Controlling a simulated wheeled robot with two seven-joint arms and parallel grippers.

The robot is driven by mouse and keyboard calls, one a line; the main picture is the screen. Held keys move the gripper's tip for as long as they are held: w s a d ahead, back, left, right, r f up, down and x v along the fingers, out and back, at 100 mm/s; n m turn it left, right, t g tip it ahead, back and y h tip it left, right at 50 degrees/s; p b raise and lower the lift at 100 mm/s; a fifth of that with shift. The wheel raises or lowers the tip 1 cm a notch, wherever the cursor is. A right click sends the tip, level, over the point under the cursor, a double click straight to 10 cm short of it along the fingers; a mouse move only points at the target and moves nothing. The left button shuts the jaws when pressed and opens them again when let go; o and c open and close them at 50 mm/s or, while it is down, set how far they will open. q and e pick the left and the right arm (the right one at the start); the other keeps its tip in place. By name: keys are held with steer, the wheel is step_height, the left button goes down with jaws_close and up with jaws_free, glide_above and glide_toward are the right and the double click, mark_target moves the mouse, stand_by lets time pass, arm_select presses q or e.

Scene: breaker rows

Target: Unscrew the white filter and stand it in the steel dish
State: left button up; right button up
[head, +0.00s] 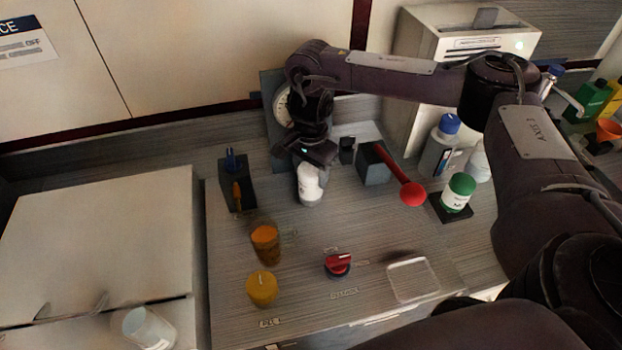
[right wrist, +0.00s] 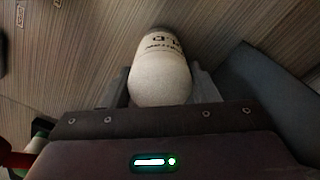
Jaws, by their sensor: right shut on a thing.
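The white filter (head: 310,187) is below my right gripper (head: 317,163) near the back of the bench, in front of the upright gauge panel. In the right wrist view, the white filter (right wrist: 160,70), with dark print, sits between the two fingers of my right gripper (right wrist: 160,85), which is shut on it. The gripper hides its upper end, so I cannot tell whether it is still threaded on. A shallow square dish (head: 413,280), pale and shiny, lies empty at the front right; it looks like the steel dish. My left gripper is not in view.
A red-knobbed lever (head: 411,193) sticks out right of the filter. A green-capped bottle (head: 458,192) stands farther right. Bare bench lies between filter and dish.

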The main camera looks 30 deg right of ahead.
steer(key=shift+r+p, duration=1.7)
steer(key=shift+r, duration=0.65)
